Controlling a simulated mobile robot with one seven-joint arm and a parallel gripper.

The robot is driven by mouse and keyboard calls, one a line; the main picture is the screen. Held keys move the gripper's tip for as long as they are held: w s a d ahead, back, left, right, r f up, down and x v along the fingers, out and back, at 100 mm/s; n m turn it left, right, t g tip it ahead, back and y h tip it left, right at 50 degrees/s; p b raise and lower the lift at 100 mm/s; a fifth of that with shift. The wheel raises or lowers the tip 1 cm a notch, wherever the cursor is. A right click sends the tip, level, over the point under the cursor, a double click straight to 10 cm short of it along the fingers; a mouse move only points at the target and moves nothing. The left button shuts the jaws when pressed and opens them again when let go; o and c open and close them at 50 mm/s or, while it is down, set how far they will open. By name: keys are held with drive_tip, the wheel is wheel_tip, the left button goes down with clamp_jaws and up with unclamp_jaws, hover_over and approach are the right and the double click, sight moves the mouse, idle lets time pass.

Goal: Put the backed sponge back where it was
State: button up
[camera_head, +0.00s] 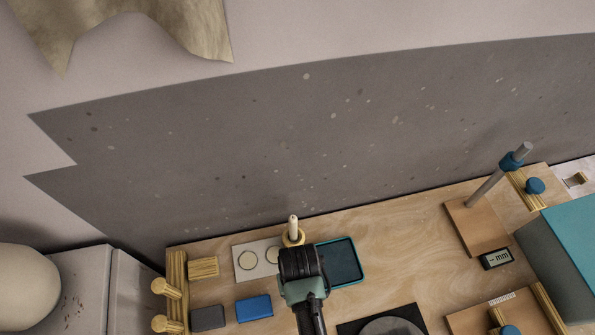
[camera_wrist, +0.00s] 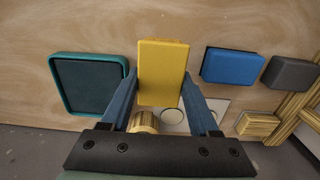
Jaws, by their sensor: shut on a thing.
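A yellow sponge-like block (camera_wrist: 163,72) is held between the two blue fingers of my gripper (camera_wrist: 160,92) in the wrist view. A backing layer on it cannot be made out. My gripper (camera_head: 302,268) hides the block in the head view. A blue block (camera_wrist: 232,66) with a dark edge and a dark grey block (camera_wrist: 292,73) lie beside each other, apart from my gripper. The blue block (camera_head: 254,308) and grey block (camera_head: 208,317) also show at the front left in the head view.
A teal tray (camera_head: 362,275) lies close beside my gripper. A white card (camera_head: 243,272) with round discs, a wooden ring holder with an upright stick (camera_head: 293,232) and a ribbed wooden block (camera_head: 203,268) are near. A stand (camera_head: 470,235) is at the right. The board's middle (camera_head: 415,255) is clear.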

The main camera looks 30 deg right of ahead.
drive_tip(key=shift+f, duration=1.85)
drive_tip(key=shift+f, duration=0.2)
drive_tip(key=o, duration=1.2)
drive_tip(key=shift+r, duration=0.1)
wheel_tip(320, 180, up, 12)
drive_tip(key=shift+r, duration=0.1)
